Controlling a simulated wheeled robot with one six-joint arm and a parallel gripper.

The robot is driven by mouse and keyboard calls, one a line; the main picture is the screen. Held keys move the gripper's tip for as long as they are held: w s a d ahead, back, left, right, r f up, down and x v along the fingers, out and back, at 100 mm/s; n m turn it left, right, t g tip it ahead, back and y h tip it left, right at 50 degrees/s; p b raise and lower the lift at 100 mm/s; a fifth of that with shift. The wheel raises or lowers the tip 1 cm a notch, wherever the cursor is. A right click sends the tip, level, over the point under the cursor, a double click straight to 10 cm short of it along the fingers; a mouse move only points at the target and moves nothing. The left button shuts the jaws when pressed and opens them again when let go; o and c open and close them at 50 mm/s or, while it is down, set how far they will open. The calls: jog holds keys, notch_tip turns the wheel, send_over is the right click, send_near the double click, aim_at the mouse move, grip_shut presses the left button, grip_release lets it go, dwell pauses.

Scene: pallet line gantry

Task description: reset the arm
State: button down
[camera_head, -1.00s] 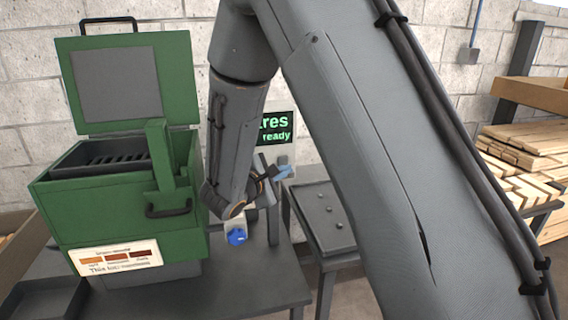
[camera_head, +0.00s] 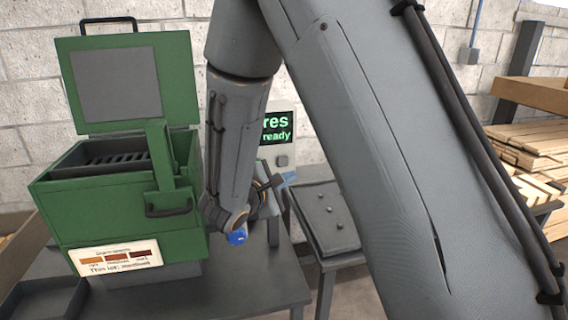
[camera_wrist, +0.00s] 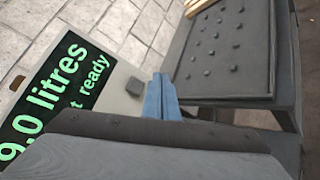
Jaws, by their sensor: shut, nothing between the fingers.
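My gripper (camera_wrist: 162,98) shows in the wrist view as two blue fingers pressed together, with nothing between them. In the head view its blue fingertips (camera_head: 285,180) stick out to the right of my wrist, in front of the wall below the lit display. My arm crosses the middle and right of the head view and hides much of the scene behind it. The gripper appears apart from the things around it.
A green machine (camera_head: 110,212) with a raised lid stands on a grey table (camera_head: 225,290) at left. A display panel (camera_wrist: 122,92) reads "litres" and "ready". A dark studded tray (camera_head: 328,218) lies on a stand. Stacked planks (camera_head: 525,160) are at right.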

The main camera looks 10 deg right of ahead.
jog(key=s+d+f+m+g+y, duration=0.1)
jog(key=s+d+f+m+g, duration=0.2)
jog(key=s+d+g, duration=0.35)
jog(key=s+d+f+m+g+y, duration=0.1)
jog(key=s+d+f+m+g, duration=0.25)
jog(key=s, duration=0.55)
jog(key=s+a+m+y, duration=0.7)
jog(key=a+m+y, duration=0.1)
jog(key=m, duration=0.1)
jog(key=shift+s+a+f+y, duration=0.25)
jog(key=shift+a+f+y, duration=0.05)
jog(key=shift+f, duration=0.05)
